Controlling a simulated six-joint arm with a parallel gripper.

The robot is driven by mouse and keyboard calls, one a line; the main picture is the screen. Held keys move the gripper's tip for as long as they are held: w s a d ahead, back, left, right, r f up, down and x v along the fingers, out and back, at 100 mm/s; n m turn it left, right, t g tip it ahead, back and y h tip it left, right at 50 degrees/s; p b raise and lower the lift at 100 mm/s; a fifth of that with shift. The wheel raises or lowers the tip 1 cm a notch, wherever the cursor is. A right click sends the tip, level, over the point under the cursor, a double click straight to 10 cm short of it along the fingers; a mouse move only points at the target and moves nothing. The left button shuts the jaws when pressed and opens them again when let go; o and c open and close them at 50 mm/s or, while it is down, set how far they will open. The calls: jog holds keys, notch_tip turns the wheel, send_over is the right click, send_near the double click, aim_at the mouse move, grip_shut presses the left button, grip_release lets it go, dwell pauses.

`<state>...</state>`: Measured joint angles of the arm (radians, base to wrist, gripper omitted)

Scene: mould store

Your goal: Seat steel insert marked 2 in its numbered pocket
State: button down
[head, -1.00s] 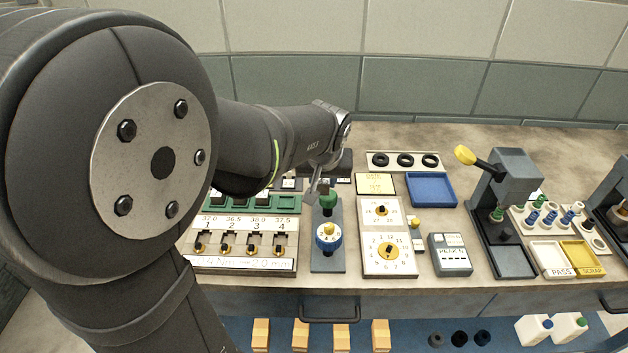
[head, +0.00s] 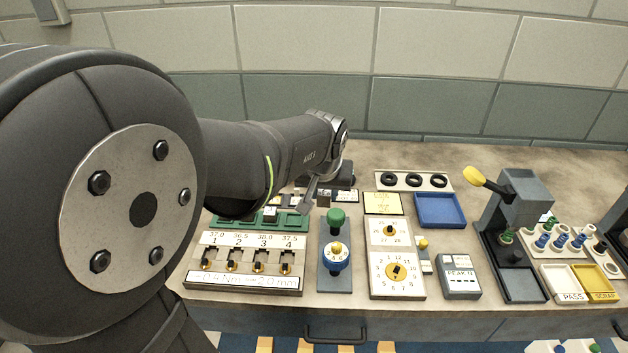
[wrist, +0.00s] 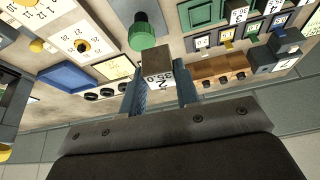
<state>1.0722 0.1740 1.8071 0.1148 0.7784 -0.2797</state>
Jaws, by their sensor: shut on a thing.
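A steel insert (wrist: 157,68) with a white face marked 2 and smaller digits is between the two fingers of my gripper (wrist: 160,92) in the wrist view. My gripper is shut on it. In the head view my gripper (head: 312,193) is above the back of the bench, behind the green knob (head: 336,217); the insert is too small there to make out clearly. The pocket board (head: 290,282) lies front left, with pockets numbered 1 to 4. Pocket 2 (head: 237,256) is in front of its number, and my gripper is behind and right of it.
A green tray (head: 293,221) with an insert sits behind the board, partly hidden by my arm.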

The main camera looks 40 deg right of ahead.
jog(key=w+a+f+m+g, duration=0.3)
jog(key=w+a+m, duration=0.2)
jog(key=a+m, duration=0.45)
jog(key=w+a+f+m+g, duration=0.3)
jog(key=w+a+m, duration=0.2)
jog(key=a+m, duration=0.4)
jog(key=shift+n, duration=0.65)
jog(key=shift+a+f, duration=0.2)
jog(key=shift+f, duration=0.5)
jog(key=shift+a+f, duration=0.25)
jog(key=shift+f, duration=0.45)
jog(key=shift+a+f, duration=0.2)
jog(key=shift+f, duration=0.5)
jog(key=shift+f, duration=0.65)
jog(key=shift+r, duration=0.3)
dwell(1.4)
jog(key=shift+f, duration=0.3)
dwell(0.5)
jog(key=shift+r, duration=0.15)
